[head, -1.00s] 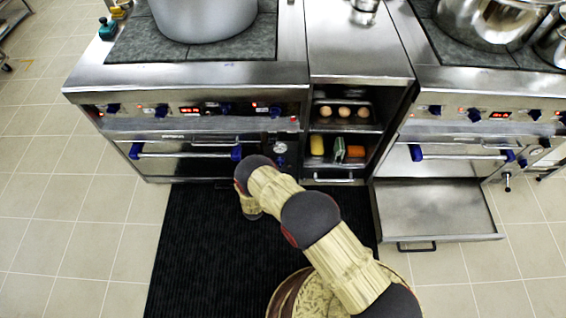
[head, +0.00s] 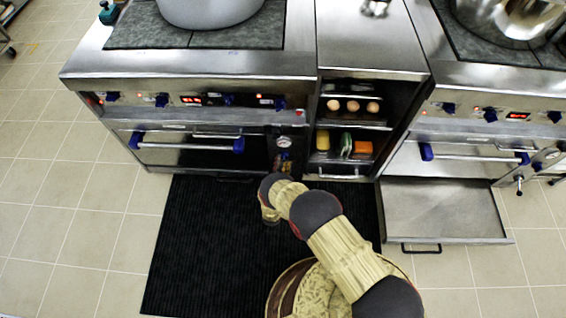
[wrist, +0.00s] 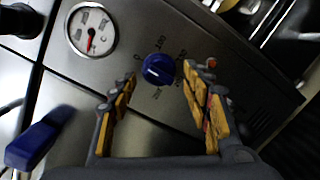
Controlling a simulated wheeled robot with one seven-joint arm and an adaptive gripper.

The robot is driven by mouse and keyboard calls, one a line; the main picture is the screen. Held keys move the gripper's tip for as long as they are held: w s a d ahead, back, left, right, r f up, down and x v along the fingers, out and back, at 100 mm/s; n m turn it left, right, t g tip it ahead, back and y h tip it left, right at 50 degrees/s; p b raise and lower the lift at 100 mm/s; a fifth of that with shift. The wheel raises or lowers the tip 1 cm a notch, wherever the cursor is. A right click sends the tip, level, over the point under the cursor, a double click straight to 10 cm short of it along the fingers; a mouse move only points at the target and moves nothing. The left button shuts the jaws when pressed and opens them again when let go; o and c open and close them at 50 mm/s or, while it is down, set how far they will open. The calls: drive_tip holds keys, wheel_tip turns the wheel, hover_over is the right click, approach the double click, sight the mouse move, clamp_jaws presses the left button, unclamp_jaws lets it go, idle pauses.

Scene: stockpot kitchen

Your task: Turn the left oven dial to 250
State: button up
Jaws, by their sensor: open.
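The blue oven dial (wrist: 158,68) sits on the steel panel in the wrist view, with printed markings around it and a short white line on its face. My gripper (wrist: 158,76) is open, with one yellow-padded finger on each side of the dial in the picture. I cannot tell whether either finger touches it.
A round white gauge (wrist: 91,28) is beside the dial, and a blue handle end (wrist: 38,140) is at lower left. In the head view, an open drawer (head: 440,208) juts out at right. A dark mat (head: 190,250) covers the floor before the left oven.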

drive_tip(key=shift+w+d, duration=0.1)
drive_tip(key=shift+w, duration=0.55)
drive_tip(key=c, duration=0.3)
drive_tip(key=c, duration=0.8)
drive_tip(key=shift+c, duration=0.3)
